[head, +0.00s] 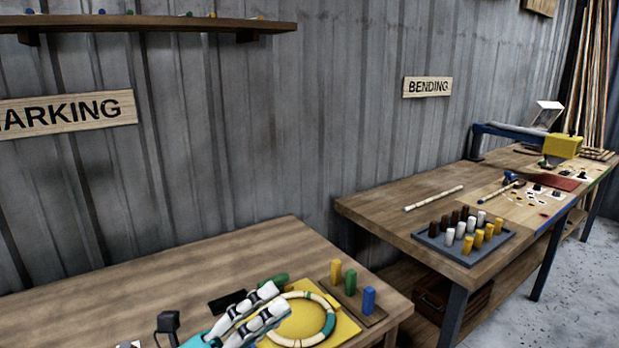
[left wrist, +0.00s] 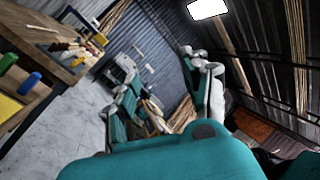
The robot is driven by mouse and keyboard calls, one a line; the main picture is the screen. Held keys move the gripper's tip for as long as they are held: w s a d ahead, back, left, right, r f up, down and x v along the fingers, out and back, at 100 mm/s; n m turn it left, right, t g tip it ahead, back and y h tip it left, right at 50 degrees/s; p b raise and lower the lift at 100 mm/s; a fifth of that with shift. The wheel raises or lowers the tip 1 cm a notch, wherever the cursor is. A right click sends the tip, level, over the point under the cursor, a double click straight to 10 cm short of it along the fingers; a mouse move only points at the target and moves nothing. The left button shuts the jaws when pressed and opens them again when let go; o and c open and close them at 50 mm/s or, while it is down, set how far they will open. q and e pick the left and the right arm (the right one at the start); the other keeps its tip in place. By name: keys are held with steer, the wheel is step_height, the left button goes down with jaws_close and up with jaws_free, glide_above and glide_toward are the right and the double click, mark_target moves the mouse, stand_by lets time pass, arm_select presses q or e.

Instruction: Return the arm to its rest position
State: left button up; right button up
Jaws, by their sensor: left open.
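My left gripper (head: 277,299) is at the bottom of the head view, above the near table (head: 120,300). Its two white-and-grey fingers are apart with nothing between them. I cannot tell whether the fingers touch the ring or the board. In the left wrist view, teal and white parts of my own body fill the middle and bottom. My right gripper is not in view.
Yellow, green and blue pegs (head: 350,281) stand in a wooden block beside the board. A dark stand (head: 168,325) is left of my gripper. The bending table (head: 400,215) at the right holds a peg tray (head: 465,255). A shelf (head: 150,24) hangs on the wall.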

arm_select(q)
steer(key=w+a+f+n+t+y, duration=0.2)
steer(key=a+f+n+t+y, duration=0.2)
steer(key=a+n+y, duration=0.5)
steer(key=w+a+f+n+t+y, duration=0.3)
steer(key=n+t+y, duration=0.25)
steer(key=n, duration=0.65)
steer(key=s+a+f+n+g+y, duration=0.2)
steer(key=f+n+g+y, duration=0.1)
steer(key=f, duration=0.2)
steer(key=s+a+f+n+g+y, duration=0.1)
steer(key=a+f+n+g+y, duration=0.2)
steer(key=f, duration=0.3)
steer(key=s+d+f+n+g+h, duration=0.2)
steer(key=s+f+n+g, duration=0.4)
steer(key=s+f+g, duration=0.95)
steer(key=s+f+t, duration=0.1)
steer(key=s+f, duration=0.3)
steer(key=f, duration=1)
steer(key=s+f+t, duration=0.2)
steer(key=s+f, duration=0.1)
steer(key=f, duration=1.2)
steer(key=s+a+f+m+g, duration=0.1)
steer(key=s+a+f, duration=0.2)
steer(key=s+f, duration=1.2)
steer(key=shift+s+a+g+y, duration=0.15)
steer(key=shift+s+g+y, duration=0.2)
steer(key=shift+s, duration=0.3)
